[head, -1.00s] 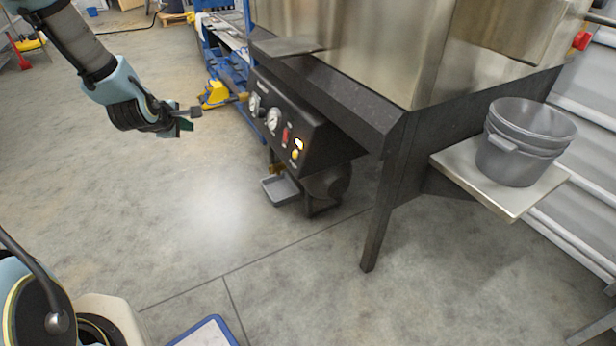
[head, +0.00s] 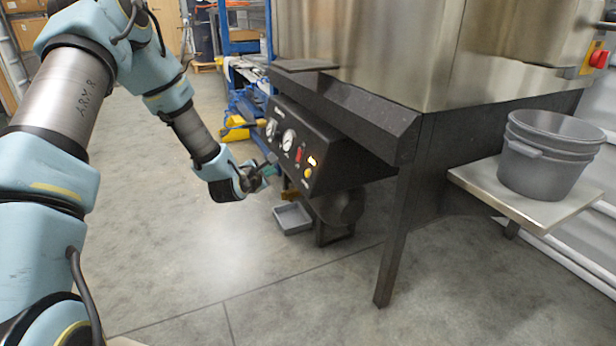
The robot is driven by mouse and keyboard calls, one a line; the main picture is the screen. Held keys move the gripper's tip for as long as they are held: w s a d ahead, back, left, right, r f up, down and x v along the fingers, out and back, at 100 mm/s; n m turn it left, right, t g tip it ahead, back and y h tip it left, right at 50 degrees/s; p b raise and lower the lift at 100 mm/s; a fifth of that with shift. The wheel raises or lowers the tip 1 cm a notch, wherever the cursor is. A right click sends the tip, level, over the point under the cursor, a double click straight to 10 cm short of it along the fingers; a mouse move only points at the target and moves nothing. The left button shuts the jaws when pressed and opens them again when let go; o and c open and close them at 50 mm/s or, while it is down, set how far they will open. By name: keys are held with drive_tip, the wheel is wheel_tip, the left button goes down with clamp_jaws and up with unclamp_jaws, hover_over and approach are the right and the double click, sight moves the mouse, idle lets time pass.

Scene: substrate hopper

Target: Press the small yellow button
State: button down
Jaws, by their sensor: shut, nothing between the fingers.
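My gripper (head: 270,165) is shut and empty. It is in front of the panel, left of the button at about the same height in the picture. Its fingertips are small here, and I cannot tell how far they are from the panel face.
The dark hopper leg (head: 391,235) stands right of the panel. A grey tray (head: 292,218) is below it. Grey buckets (head: 547,155) stand on a side shelf (head: 497,194) at right. A red knob (head: 599,59) is at the far upper right. The floor in front is clear.

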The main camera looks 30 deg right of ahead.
sight(307, 174)
drive_tip(key=d+f+b, duration=0.2)
drive_tip(key=d+f, duration=0.1)
drive_tip(key=d, duration=0.5)
drive_tip(key=shift+s+b, duration=0.35)
drive_tip(key=shift+s, duration=0.1)
drive_tip(key=shift+d, duration=0.2)
idle(1.6)
drive_tip(key=shift+d, duration=0.3)
drive_tip(key=shift+s+d+f, duration=0.1)
drive_tip(key=shift+d+f, duration=0.05)
drive_tip(key=shift+d, duration=0.25)
idle(0.7)
idle(0.3)
drive_tip(key=shift+a+r, duration=0.25)
drive_tip(key=shift+a, duration=0.55)
